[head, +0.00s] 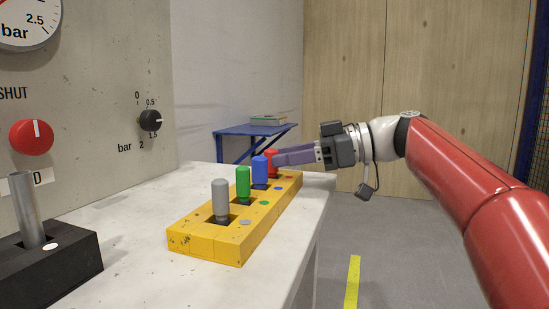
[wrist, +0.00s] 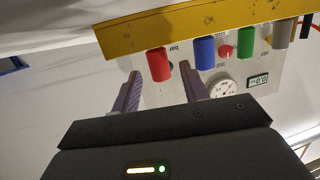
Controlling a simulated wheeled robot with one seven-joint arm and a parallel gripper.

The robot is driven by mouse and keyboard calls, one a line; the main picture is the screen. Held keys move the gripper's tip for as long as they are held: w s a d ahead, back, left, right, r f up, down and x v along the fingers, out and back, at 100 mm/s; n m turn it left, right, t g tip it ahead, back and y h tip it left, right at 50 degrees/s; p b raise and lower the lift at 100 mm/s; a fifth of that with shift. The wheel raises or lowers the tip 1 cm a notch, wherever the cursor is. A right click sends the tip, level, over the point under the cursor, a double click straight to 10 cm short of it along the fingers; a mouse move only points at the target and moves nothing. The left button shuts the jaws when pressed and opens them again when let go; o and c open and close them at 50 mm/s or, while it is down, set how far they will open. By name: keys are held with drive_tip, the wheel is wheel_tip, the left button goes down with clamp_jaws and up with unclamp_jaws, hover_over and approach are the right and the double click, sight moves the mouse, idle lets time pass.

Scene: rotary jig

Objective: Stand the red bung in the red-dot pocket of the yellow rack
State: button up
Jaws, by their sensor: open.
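The yellow rack (head: 208,246) lies along the right side of the pale bench, with its pockets in a row. The red bung (head: 271,159) stands upright at the rack's far end, in line with the red dot (head: 289,177); its foot is partly hidden. My gripper (head: 279,157) reaches in from the right at the red bung. In the wrist view the red bung (wrist: 158,65) shows between the tips of my open fingers (wrist: 160,75), with gaps at both sides. The wrist view shows the rack (wrist: 220,22) along the top, the bungs pointing down.
The blue (head: 260,170), green (head: 243,182) and grey (head: 220,199) bungs stand in the nearer pockets. A black block (head: 60,268) with a metal post stands front left. A panel with a red knob (head: 31,137) rises behind. The bench between is clear.

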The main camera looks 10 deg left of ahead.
drive_tip(key=v, duration=0.8)
drive_tip(key=shift+d+p, duration=0.35)
drive_tip(key=shift+d, duration=0.05)
